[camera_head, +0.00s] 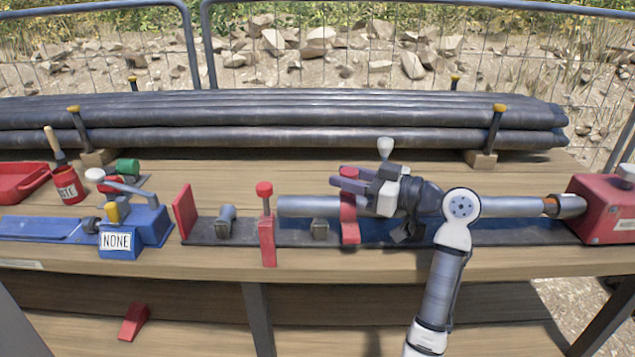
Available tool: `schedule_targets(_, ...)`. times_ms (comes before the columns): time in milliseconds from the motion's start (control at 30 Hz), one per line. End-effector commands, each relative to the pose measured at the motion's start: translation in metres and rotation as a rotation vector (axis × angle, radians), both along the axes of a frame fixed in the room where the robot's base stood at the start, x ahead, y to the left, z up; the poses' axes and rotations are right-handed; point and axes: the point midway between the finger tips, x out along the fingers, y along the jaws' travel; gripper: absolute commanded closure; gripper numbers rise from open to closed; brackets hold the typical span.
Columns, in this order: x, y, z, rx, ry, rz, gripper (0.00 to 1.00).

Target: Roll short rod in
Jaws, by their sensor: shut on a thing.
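A smooth grey rod (308,206) lies level above the dark bench track (205,232). A grey rod section (510,206) shows right of my wrist and runs to a dark end fitting at the red machine; my arm hides whether both are one piece. My gripper (348,180) points left over the track, at the top of the right-hand red post (350,224), and is shut on that post's top, which it partly hides. The left red post (267,225), with a round red knob, stands free just left of the rod's left end.
A red machine (604,210) stands at the right end. A red plate (185,211) and blue vise (135,228) labelled NONE stand left. Dark long pipes (300,112) lie behind between yellow-capped stakes. A red wedge (134,322) lies on the lower shelf.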

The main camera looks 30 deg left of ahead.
Motion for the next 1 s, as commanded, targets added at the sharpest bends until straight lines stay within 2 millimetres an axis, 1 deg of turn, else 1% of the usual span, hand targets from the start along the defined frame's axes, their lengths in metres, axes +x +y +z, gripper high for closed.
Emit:
schedule_targets(33, 0.004, -0.007, -0.001, 0.0, 0.002, -0.001, 1.0)
schedule_targets(200, 0.01, -0.016, 0.0, 0.001, 0.002, 0.002, 1.0)
schedule_targets(567, 0.012, -0.019, 0.0, 0.001, 0.002, -0.003, 1.0)
schedule_targets(600, 0.012, -0.019, 0.0, 0.001, 0.002, -0.004, 0.64)
schedule_targets(633, 0.012, -0.02, 0.0, 0.001, 0.002, -0.004, 0.6)
schedule_targets(900, 0.011, -0.018, 0.0, 0.0, 0.001, -0.001, 0.6)
schedule_targets(1000, 0.012, -0.023, 0.0, 0.0, 0.001, -0.002, 0.6)
